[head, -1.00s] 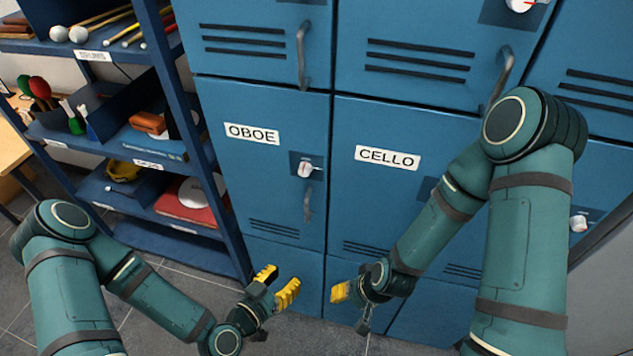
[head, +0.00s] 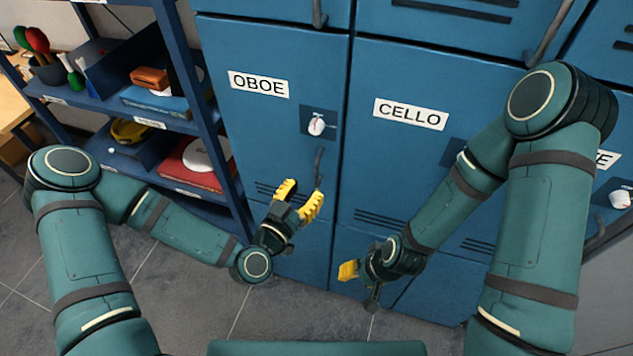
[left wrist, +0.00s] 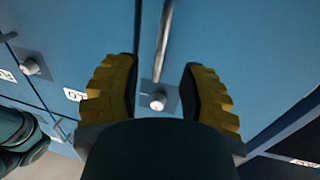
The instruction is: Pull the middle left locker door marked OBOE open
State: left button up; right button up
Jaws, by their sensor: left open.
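The OBOE locker door (head: 267,114) is blue, shut and labelled at its upper left. It has a white round knob (head: 317,125) on a dark plate and a grey vertical handle (head: 319,168) below that. My left gripper (head: 299,194) has yellow fingers and is open and empty. In the head view it is just below and left of the handle; I cannot tell if it touches the door. In the left wrist view a handle and knob (left wrist: 158,101) show between the spread fingers (left wrist: 160,88). My right gripper (head: 352,271) is low before the lockers; its opening is unclear.
The CELLO locker door (head: 410,150) is shut to the right of the OBOE door. A blue shelf unit (head: 190,95) with boxes and small instruments stands at the left, close to my left arm. Grey floor tiles (head: 190,300) lie open in front.

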aim_at(316, 177)
pick_arm(q)
jog(key=x, duration=0.6)
grip_shut()
